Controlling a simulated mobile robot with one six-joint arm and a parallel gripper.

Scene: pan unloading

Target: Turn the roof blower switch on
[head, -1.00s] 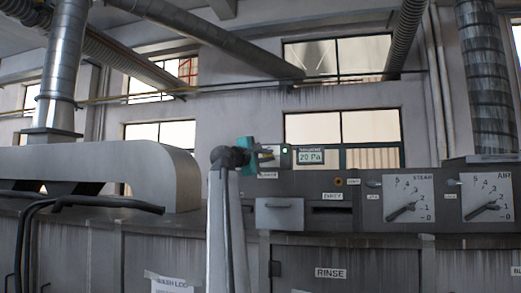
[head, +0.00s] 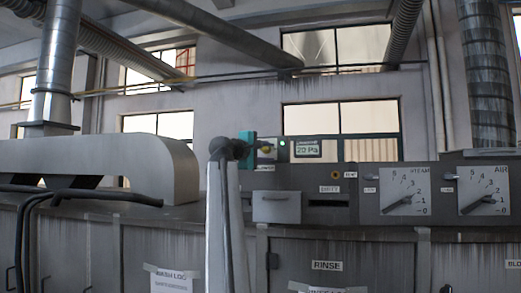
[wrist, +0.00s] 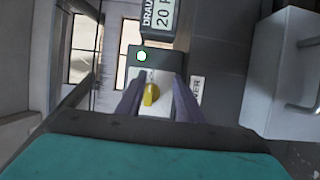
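In the head view the knob (head: 267,149) sits just right of my teal gripper (head: 256,150), left of the lit lamp (head: 282,144). In the wrist view my gripper (wrist: 157,103) is open, with one dark finger on each side of the knob. I cannot tell whether the fingers touch it. A label beneath the box is partly hidden by a finger.
A display reading 20 Pa (head: 307,149) stands right of the switch box. Steam (head: 405,191) and air (head: 484,190) gauges sit farther right. A large metal duct (head: 150,165) lies left.

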